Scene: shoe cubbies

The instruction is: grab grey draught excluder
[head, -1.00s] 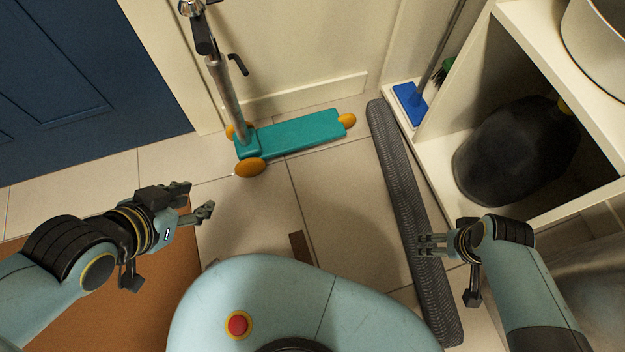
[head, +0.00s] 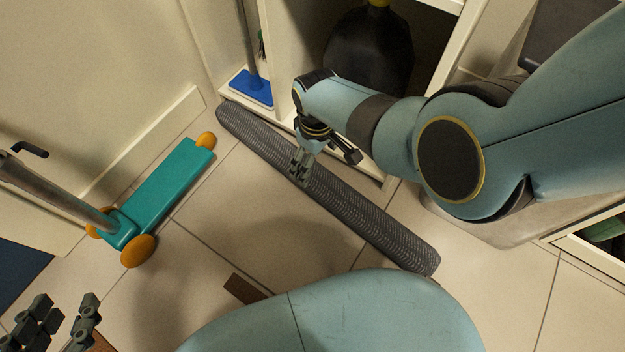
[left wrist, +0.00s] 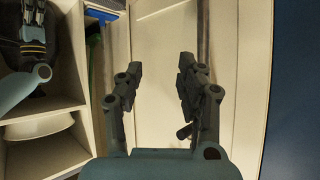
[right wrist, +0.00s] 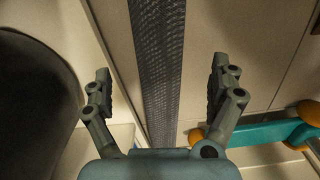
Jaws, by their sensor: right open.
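The grey draught excluder (head: 345,208) is a long ribbed roll on the tiled floor, lying diagonally along the foot of the shoe cubbies in the head view. My right gripper (head: 299,180) is over its middle, pointing down. In the right wrist view the draught excluder (right wrist: 160,70) runs between the two spread fingers of my right gripper (right wrist: 160,85), which is open and holds nothing; how far above it the fingers are is hard to tell. My left gripper (head: 62,318) is at the lower left, open and empty; its spread fingers also show in the left wrist view (left wrist: 158,80).
A teal scooter (head: 165,190) with orange wheels stands on the floor to the left. A blue mop head (head: 250,88) is at the cubbies' end. A dark rounded container (head: 370,50) sits inside a cubby (head: 440,60). Bare tiles lie between the scooter and the draught excluder.

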